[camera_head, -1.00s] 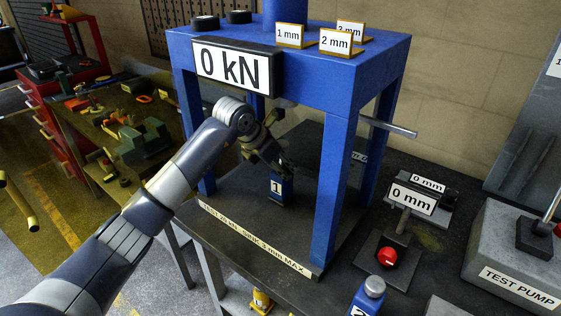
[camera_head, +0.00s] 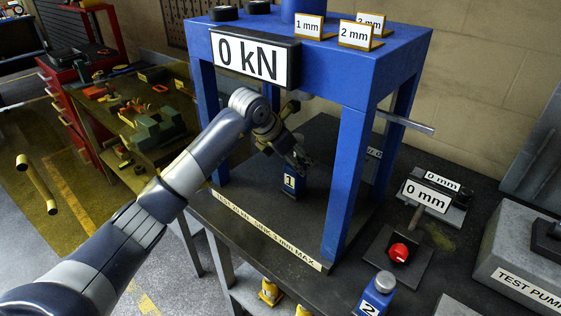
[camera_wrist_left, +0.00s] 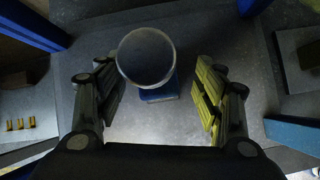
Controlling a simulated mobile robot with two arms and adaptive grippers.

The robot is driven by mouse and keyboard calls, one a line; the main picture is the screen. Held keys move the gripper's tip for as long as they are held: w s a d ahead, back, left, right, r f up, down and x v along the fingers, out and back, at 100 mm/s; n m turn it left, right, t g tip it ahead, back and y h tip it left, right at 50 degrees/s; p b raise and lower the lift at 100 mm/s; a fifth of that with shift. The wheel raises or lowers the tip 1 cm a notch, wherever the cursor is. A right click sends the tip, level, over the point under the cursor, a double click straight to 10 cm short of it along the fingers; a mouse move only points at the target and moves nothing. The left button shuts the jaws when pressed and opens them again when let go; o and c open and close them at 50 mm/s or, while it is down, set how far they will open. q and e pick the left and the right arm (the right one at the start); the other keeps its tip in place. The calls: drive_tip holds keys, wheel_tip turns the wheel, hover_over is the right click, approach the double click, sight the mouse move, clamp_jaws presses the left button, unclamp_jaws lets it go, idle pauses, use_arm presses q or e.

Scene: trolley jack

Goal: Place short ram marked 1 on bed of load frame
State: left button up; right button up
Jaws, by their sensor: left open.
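The short blue ram marked 1 (camera_head: 289,184) stands upright on the dark bed (camera_head: 255,212) of the blue load frame (camera_head: 347,190). In the left wrist view the ram's round grey top (camera_wrist_left: 146,57) shows between the open fingers, with space on both sides. My left gripper (camera_head: 294,160) reaches into the frame from the left, just above and behind the ram. Its fingers (camera_wrist_left: 163,92) are open and apart from the ram. Part of the ram's top is hidden by the gripper in the head view. My right gripper is not in view.
A blue ram marked 2 (camera_head: 375,295) stands on the bench in front of the frame. A red button (camera_head: 398,251), 0 mm displays (camera_head: 427,195) and the test pump (camera_head: 525,265) are to the right. The frame's blue posts flank the bed closely.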

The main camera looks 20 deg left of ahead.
use_arm(q)
drive_tip(key=s+a+r+b, duration=0.2)
drive_tip(key=s+a+b, duration=0.3)
drive_tip(key=s, duration=0.7)
drive_tip(key=shift+s+a+r, duration=0.2)
drive_tip(key=shift+s+a, duration=0.05)
drive_tip(key=shift+a, duration=0.1)
